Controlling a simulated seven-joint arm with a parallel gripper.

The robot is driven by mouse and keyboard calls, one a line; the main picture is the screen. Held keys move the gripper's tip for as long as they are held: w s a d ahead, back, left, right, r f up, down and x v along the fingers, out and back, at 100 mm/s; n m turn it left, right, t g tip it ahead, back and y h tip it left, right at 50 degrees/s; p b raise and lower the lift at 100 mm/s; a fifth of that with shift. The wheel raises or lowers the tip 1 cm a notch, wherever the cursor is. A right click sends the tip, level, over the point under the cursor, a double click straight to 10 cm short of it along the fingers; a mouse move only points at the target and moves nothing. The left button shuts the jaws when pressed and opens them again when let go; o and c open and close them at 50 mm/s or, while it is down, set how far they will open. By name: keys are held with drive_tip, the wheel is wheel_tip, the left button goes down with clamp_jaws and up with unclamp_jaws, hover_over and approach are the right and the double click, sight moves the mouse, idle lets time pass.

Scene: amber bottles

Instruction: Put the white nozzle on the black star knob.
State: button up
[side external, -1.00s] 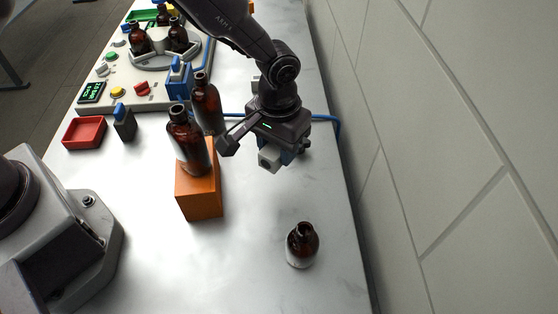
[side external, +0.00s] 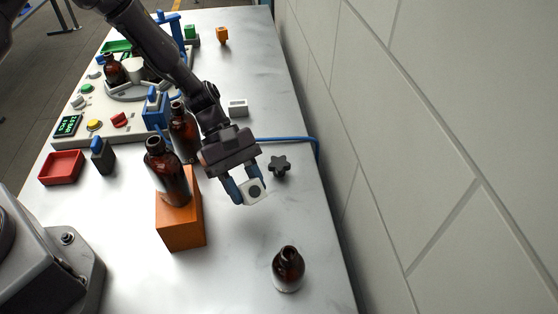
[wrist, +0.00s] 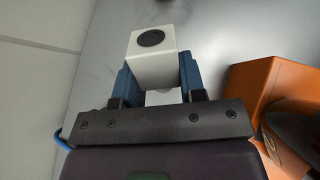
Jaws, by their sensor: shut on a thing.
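The white nozzle (side external: 250,190), a small white block with a dark round spot on one face, is held between my gripper's blue fingers (side external: 242,188). In the wrist view the nozzle (wrist: 152,62) sits between the fingertips (wrist: 154,75), its dark spot facing away from my palm. My gripper is shut on it, to the left of and nearer the camera than the knob. The black star knob (side external: 279,166) stands on the table, apart from the nozzle. The wrist view does not show the knob.
An orange block (side external: 181,222) with a brown bottle (side external: 167,170) on it stands left of my gripper; another bottle (side external: 184,130) is behind. A bottle (side external: 288,268) stands at the front right. A blue cable (side external: 290,139) runs behind the knob.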

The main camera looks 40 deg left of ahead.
drive_tip(key=w+r+n+t+h, duration=0.3)
drive_tip(key=w+r+n+t, duration=0.1)
drive_tip(key=w+n+t, duration=0.25)
wheel_tip(320, 180, up, 2)
drive_tip(key=n+t, duration=0.6)
drive_tip(key=t, duration=0.3)
hover_over(274, 162)
drive_tip(key=shift+h, duration=0.3)
wheel_tip(274, 162, down, 9)
drive_tip(key=shift+f, duration=0.15)
drive_tip(key=shift+f, duration=0.2)
drive_tip(key=o, duration=1)
